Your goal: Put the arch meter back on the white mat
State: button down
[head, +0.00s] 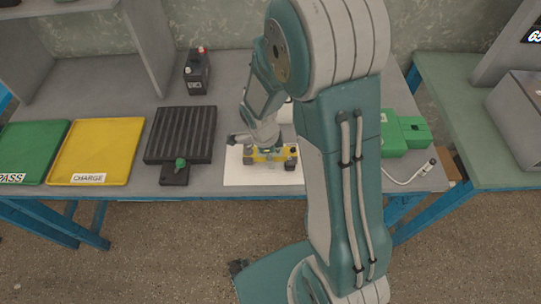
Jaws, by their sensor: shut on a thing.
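The arch meter (276,157), yellow in the middle with dark ends, is over the white mat (241,178) near the front edge of the grey bench. My gripper (262,149) points down from above and is shut on the meter. The gripper and arm cover part of the meter and the right part of the mat. I cannot tell whether the meter touches the mat or is held just above it.
Left of the mat are a black ribbed block (181,135), a yellow CHARGE tray (97,150) and a green PASS tray (30,150). A black battery (197,72) stands behind. A green case (403,133) with a white cable (405,179) lies to the right.

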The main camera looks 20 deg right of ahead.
jog(key=shift+a+f, duration=0.2)
jog(key=shift+c, duration=0.8)
grip_release()
jog(key=shift+d, duration=0.1)
jog(key=r, duration=0.4)
jog(key=a+r, duration=0.1)
jog(key=r, duration=0.7)
jog(key=shift+w+a+r, duration=0.1)
jog(key=shift+w+a, duration=0.15)
jog(key=shift+a, duration=0.15)
jog(key=s+d+r+n+t+y, duration=0.1)
jog(key=s+r+n+t, duration=0.5)
jog(key=s+r+n, duration=0.8)
jog(key=r+n, duration=0.1)
jog(key=n, duration=0.6)
jog(key=shift+s+d+n+y, duration=0.25)
jog(key=shift+s+n+y, duration=0.05)
jog(key=shift+s, duration=0.05)
